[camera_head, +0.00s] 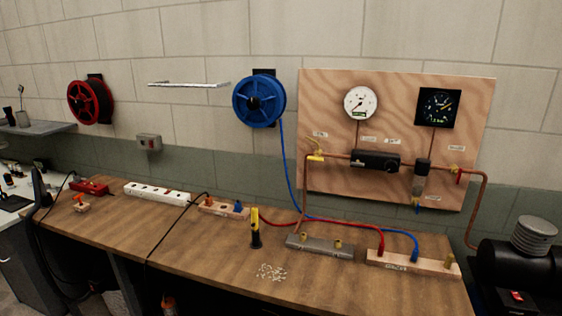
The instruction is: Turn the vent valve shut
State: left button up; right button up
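A wooden panel (330,90) on the wall carries copper piping with small valves. A yellow-handled valve (315,157) is at the left end, its handle lying roughly level. A red-handled valve (458,176) is at the right end, its handle pointing down. A small blue fitting (417,208) hangs below the clear bowl (418,184). The small labels are too blurred to read, so I cannot tell which valve is the vent valve. Neither gripper is in view.
A wooden bench (200,250) runs below the panel, holding a metal manifold (319,246), a wooden block (412,263) with red and blue hoses, a yellow-and-black tool (255,228) and a white power strip (157,193). A blue hose reel (259,100) hangs left of the panel. A black compressor (510,262) stands right.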

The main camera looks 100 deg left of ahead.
aim_at(316, 158)
jog(key=u, duration=3)
jog(key=i+j, duration=0.1)
jog(key=j, duration=0.35)
jog(key=i, duration=0.05)
